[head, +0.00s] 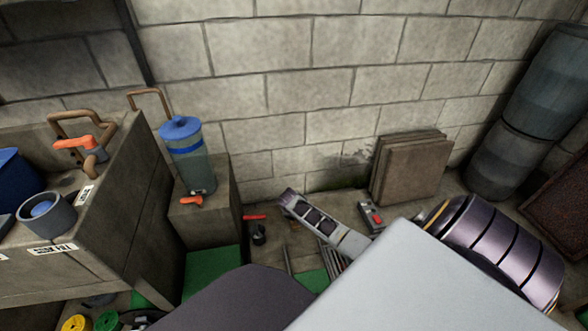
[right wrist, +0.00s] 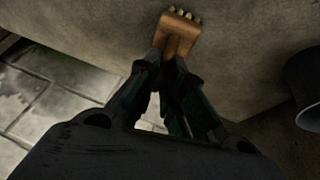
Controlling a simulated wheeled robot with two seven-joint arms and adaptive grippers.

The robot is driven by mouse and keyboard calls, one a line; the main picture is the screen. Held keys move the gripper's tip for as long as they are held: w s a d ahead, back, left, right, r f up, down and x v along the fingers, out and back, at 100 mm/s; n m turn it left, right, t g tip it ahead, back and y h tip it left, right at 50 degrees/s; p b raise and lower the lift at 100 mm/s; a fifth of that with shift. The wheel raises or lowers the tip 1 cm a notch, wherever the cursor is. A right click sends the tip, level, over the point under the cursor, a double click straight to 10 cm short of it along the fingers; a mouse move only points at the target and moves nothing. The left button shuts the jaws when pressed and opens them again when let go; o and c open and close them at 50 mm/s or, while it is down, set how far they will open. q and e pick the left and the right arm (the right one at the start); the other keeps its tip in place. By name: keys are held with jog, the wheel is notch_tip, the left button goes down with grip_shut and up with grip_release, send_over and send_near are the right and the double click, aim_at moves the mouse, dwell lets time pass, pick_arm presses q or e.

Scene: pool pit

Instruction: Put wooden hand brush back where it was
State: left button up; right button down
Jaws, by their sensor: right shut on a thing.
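The wooden hand brush (right wrist: 178,36) is an orange-brown block with pale bristle tufts along its far end, at the top of the right wrist view. My right gripper (right wrist: 165,62) is shut on the near end of the brush, its dark fingers close together. Behind the brush is a plain grey-brown surface; I cannot tell whether the brush touches it. I cannot make out the brush in the head view, where a large pale grey part of my own arm covers the lower middle. My left gripper is not in view.
A concrete ledge (head: 140,215) with a grey pot (head: 48,215) stands at left. A blue-lidded clear canister (head: 186,155) stands on a block. Stacked slabs (head: 411,168) lean on the block wall. A dark round container (right wrist: 303,92) is at right in the wrist view.

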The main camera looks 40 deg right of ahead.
aim_at(293, 223)
jog(key=shift+f, duration=0.1)
jog(key=c, duration=1.5)
grip_release()
jog(key=shift+p+v, duration=0.45)
jog(key=shift+v, duration=0.35)
jog(key=shift+p+v, duration=0.6)
jog(key=shift+v, duration=0.5)
jog(key=shift+a+r, duration=0.1)
jog(key=shift+r, duration=0.3)
pick_arm(q)
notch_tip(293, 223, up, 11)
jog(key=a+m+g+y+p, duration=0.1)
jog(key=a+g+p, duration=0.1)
jog(key=p, duration=0.2)
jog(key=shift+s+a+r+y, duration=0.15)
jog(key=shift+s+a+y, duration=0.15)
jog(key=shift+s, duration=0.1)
pick_arm(e)
jog(key=shift+v, duration=3.8)
